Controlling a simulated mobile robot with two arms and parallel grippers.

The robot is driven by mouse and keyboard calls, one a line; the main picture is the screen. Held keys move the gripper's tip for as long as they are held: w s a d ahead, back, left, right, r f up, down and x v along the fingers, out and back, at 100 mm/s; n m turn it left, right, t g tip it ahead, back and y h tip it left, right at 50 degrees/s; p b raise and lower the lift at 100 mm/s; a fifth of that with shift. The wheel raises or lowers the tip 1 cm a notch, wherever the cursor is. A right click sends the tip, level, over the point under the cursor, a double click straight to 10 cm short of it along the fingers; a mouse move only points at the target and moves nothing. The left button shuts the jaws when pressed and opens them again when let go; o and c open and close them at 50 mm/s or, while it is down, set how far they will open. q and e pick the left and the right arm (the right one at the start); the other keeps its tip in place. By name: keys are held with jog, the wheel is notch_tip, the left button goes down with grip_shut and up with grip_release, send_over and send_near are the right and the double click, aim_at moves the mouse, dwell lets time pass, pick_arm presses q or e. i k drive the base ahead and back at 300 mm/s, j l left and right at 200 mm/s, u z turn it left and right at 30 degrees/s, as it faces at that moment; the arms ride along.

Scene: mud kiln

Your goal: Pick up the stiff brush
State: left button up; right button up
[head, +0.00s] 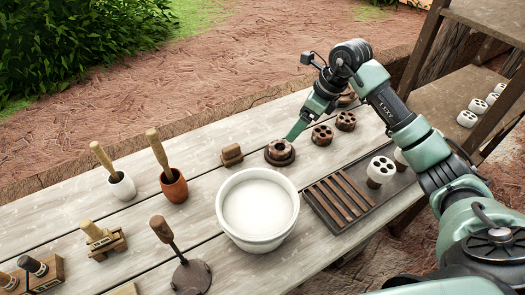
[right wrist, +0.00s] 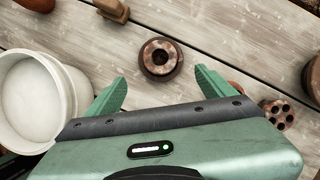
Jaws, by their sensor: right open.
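I cannot tell for certain which thing is the stiff brush. One candidate is a small wooden block-like piece (head: 232,155) behind the white bucket; its end also shows at the top of the right wrist view (right wrist: 113,9). Another is a pale-topped wooden piece (head: 97,235) on a small wooden stand at the left. My right gripper (head: 295,132) is open and empty above a round brown piece with a centre hole (head: 280,152). In the right wrist view that piece (right wrist: 160,58) lies just beyond the open fingertips (right wrist: 160,77). My left gripper is not in view.
A white bucket (head: 222,208) of pale liquid stands mid-table. A slatted tray (head: 365,182) is at right, holed brown pieces (head: 322,135) behind it. A white cup (head: 122,187), terracotta cup (head: 174,188) and knobbed rod on a disc (head: 190,277) stand left. Shelves (head: 450,80) rise at right.

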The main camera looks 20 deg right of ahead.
aim_at(232, 155)
jog(key=l+u, duration=0.55)
jog(key=u, duration=0.2)
